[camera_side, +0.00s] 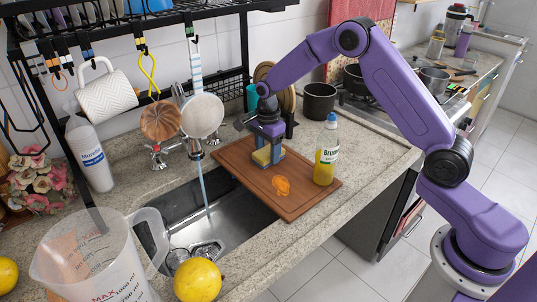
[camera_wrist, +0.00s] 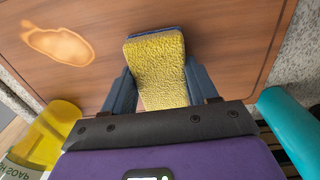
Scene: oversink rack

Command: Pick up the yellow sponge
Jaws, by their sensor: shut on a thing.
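The yellow sponge (camera_side: 262,156) is between the fingers of my gripper (camera_side: 268,157), over the wooden cutting board. In the wrist view the sponge (camera_wrist: 157,68) shows its rough yellow face and a dark blue layer along its far edge. The two blue-grey fingers of my gripper (camera_wrist: 160,92) press on its left and right sides. My gripper is shut on the sponge and points down. I cannot tell whether the sponge touches the board or is just above it.
The cutting board (camera_side: 225,163) lies beside the sink (camera_side: 225,222), where water runs. An orange stain (camera_side: 281,186) marks the board. A yellow soap bottle (camera_side: 326,155) stands close on the right. A teal object (camera_wrist: 290,125) is close to my gripper. A rack (camera_side: 120,22) hangs above.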

